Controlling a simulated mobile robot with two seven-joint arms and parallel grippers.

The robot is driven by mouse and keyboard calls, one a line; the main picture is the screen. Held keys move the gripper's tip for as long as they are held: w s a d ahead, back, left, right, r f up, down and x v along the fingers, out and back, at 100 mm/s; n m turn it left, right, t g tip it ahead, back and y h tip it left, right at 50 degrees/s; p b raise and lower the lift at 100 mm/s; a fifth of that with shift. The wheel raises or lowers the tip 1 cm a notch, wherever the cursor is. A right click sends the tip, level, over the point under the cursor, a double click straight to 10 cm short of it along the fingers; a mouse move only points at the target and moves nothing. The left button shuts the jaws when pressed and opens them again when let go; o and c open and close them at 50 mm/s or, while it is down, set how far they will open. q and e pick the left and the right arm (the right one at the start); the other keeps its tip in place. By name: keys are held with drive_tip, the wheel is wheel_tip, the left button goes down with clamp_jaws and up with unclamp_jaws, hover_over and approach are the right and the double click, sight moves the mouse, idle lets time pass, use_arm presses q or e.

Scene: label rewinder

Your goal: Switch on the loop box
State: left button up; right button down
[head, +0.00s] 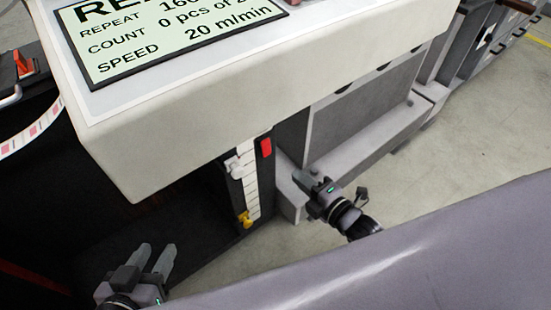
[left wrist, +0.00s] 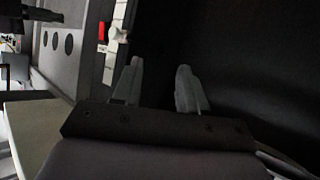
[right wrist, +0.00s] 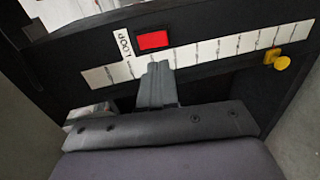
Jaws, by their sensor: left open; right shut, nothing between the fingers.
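The loop box (head: 238,200) is a dark upright panel under the machine's display housing. Near its top is a red switch (head: 266,147), which shows in the right wrist view (right wrist: 153,40) beside a white LOOP label (right wrist: 122,45). A small red patch also shows in the left wrist view (left wrist: 102,32). My right gripper (head: 298,176) is shut and empty, to the right of the panel. In the right wrist view its fingertips (right wrist: 157,66) appear just below the switch; contact cannot be told. My left gripper (head: 158,255) is open and empty at the lower left.
A white marked strip (head: 252,186) runs along the panel, with a yellow knob (head: 245,219) near its lower end. The pale display housing (head: 200,115) overhangs the panel. A grey machine frame (head: 360,130) stands behind my right gripper. Open floor (head: 470,140) lies to the right.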

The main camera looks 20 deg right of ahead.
sight(268, 151)
drive_tip(key=b+x, duration=0.3)
drive_tip(key=x, duration=0.7)
drive_tip(key=shift+f+b, duration=0.1)
drive_tip(key=shift+b, duration=0.2)
use_arm(q)
drive_tip(key=d, duration=0.1)
drive_tip(key=w+d+h, duration=0.1)
drive_tip(key=d+h, duration=0.1)
drive_tip(key=shift+w+d+f+n, duration=0.25)
drive_tip(key=shift+f+n, duration=0.1)
drive_tip(key=shift+n, duration=0.05)
use_arm(e)
drive_tip(key=shift+w+a, duration=0.1)
drive_tip(key=shift+w, duration=0.15)
drive_tip(key=shift+w+f+t+b, duration=0.2)
drive_tip(key=shift+f+t+b, duration=0.1)
drive_tip(key=shift+b, duration=0.6)
drive_tip(key=shift+r, duration=0.3)
use_arm(q)
drive_tip(key=shift+s+d+t, duration=0.1)
drive_tip(key=shift+d+t, duration=0.05)
drive_tip(key=shift+t, duration=0.15)
